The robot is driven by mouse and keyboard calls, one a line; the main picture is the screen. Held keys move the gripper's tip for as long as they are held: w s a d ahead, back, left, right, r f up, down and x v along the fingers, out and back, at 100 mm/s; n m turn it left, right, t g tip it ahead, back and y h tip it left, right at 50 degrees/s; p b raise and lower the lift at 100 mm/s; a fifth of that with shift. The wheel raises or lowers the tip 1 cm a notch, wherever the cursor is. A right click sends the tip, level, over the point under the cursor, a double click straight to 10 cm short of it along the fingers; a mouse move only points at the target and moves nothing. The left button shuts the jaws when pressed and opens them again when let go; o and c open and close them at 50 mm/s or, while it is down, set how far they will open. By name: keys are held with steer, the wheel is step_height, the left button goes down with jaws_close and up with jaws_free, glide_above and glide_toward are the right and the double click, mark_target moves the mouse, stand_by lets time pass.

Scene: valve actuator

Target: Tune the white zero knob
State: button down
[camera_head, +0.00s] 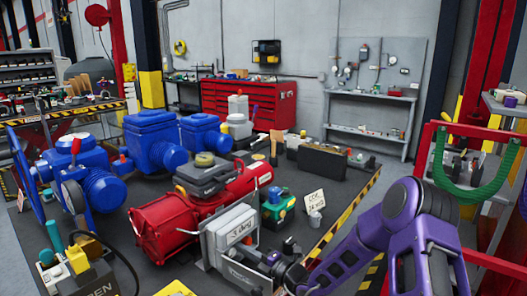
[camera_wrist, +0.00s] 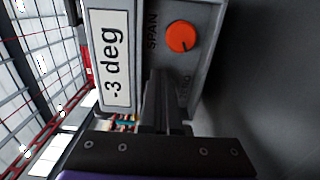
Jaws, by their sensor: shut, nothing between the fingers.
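The grey actuator box (camera_head: 222,258) stands on the dark table, and its display (camera_head: 240,230) reads "-3 deg". In the wrist view the same display (camera_wrist: 112,58) is large at the upper left. An orange knob (camera_wrist: 181,36) sits beside the word SPAN. A partly covered label, apparently ZERO, shows lower down. The white zero knob cannot be made out; my fingers cover the area beside that label. My gripper (camera_wrist: 160,80) is shut, with its dark fingers together and pointing at the box face. Whether the fingertips touch anything is hidden.
A red cylindrical actuator (camera_head: 165,222) lies behind the box, with a black case (camera_head: 207,175) on top. Blue motors (camera_head: 150,140) fill the table's back left.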

steer(key=shift+s+a+f+p, duration=0.15)
steer(key=shift+f+p, duration=0.75)
steer(key=shift+p, duration=0.2)
steer(key=shift+w+d, duration=0.3)
steer(key=shift+d, duration=0.05)
steer(key=shift+v, duration=2.95)
